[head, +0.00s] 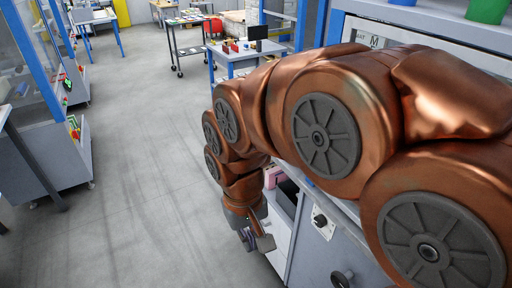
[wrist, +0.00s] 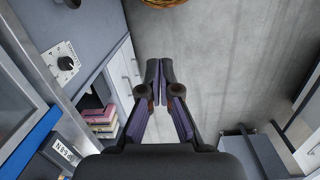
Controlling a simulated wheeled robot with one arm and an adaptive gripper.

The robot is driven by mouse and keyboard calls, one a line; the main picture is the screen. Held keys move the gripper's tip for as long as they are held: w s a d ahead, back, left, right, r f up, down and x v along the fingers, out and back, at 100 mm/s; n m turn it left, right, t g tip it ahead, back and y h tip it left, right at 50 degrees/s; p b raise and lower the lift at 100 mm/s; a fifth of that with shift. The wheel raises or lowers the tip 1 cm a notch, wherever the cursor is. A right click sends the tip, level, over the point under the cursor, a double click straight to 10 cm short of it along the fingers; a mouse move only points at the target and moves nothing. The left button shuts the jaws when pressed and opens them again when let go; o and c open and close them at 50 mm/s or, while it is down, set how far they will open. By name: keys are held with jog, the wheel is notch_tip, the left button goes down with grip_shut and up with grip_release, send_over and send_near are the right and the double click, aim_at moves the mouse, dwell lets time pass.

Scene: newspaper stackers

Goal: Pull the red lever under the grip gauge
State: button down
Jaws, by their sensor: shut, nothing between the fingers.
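My gripper (wrist: 159,68) points down over the grey floor in the wrist view, its two purple-padded fingers meeting at the tips with nothing between them. In the head view my gripper (head: 262,240) hangs at the end of my copper arm, beside the grey cabinet front. I see no red lever and no grip gauge in either view. My arm hides much of the bench at the right in the head view.
A grey unit with a dial plate (wrist: 66,63) stands left in the wrist view, with stacked pink and yellow books (wrist: 99,120) below it. The aisle floor (head: 140,190) is clear.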

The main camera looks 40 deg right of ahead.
jog(key=w+d+r+m+t+h+p, duration=0.1)
jog(key=w+d+r+m+p, duration=0.1)
jog(key=w+d, duration=0.6)
jog(key=w+d+r+m+t+p, duration=0.1)
jog(key=w+d+r+m+p, duration=0.2)
jog(key=w+d, duration=0.6)
jog(key=w+r+m, duration=0.2)
jog(key=w+m, duration=0.1)
jog(key=w, duration=0.2)
jog(key=shift+w+d+r+t+h, duration=0.2)
jog(key=shift+w+d+t+h, duration=0.05)
jog(key=shift+w+t+h, duration=0.15)
jog(key=shift+f, duration=0.1)
jog(key=shift+p+x, duration=0.3)
jog(key=shift+x, duration=3.1)
notch_tip(320, 180, down, 5)
jog(key=b, duration=0.3)
jog(key=shift+r+b, duration=0.25)
jog(key=shift+b, duration=0.05)
